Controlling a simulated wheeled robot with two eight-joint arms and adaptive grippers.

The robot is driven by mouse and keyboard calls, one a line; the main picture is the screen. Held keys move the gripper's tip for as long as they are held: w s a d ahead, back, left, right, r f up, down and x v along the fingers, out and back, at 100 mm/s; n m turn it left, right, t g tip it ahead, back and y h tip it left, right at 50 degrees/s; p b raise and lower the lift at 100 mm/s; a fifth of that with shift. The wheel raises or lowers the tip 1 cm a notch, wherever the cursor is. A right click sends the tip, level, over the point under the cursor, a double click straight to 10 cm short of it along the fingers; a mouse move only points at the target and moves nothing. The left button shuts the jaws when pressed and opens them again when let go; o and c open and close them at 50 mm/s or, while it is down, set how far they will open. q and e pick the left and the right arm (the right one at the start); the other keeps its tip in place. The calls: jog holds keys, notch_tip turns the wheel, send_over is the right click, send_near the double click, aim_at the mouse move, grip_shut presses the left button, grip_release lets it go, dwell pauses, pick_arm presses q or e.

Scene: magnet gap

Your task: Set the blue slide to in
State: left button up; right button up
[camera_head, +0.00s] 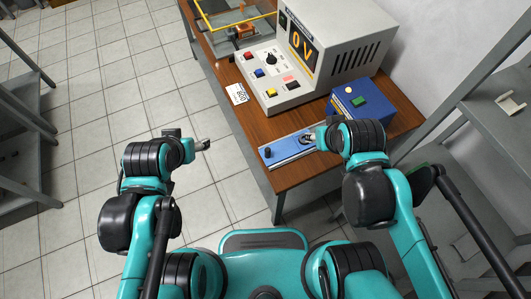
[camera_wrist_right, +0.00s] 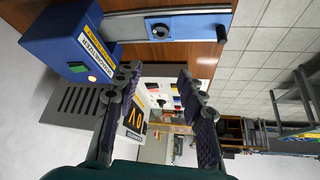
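The blue slide (camera_head: 284,149) lies in a pale metal track on the near end of the wooden table, with a black knob at its left end. It also shows at the top of the right wrist view (camera_wrist_right: 195,28), with the knob at its right end and a dark round part farther left. My right gripper (camera_head: 309,137) is over the slide's right part in the head view and partly hides it. In the wrist view its fingers (camera_wrist_right: 157,73) are apart with nothing between them. My left gripper (camera_head: 203,144) hangs left of the table, away from the slide; its finger opening is unclear.
A blue box (camera_head: 362,104) with a green button stands just behind the slide. A grey console (camera_head: 330,48) reading 0 V stands farther back, with a sloped panel of coloured buttons. A white card (camera_head: 237,94) lies at the table's left edge. Floor left of the table is clear.

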jog(key=w+a+f+n+g, duration=0.3)
jog(key=w+a, duration=0.1)
jog(key=a, duration=0.2)
jog(key=n+g+b, duration=0.1)
jog(key=n+g, duration=0.1)
jog(key=g, duration=0.1)
send_over(268, 149)
notch_tip(268, 149, down, 7)
jog(key=shift+d+f, duration=0.15)
jog(key=shift+f, duration=0.05)
jog(key=shift+a+f+n, duration=0.2)
jog(key=shift+f+n, duration=0.1)
jog(key=shift+f+b, duration=0.35)
notch_tip(268, 149, down, 7)
jog(key=b, duration=0.3)
jog(key=shift+c, duration=0.2)
grip_shut()
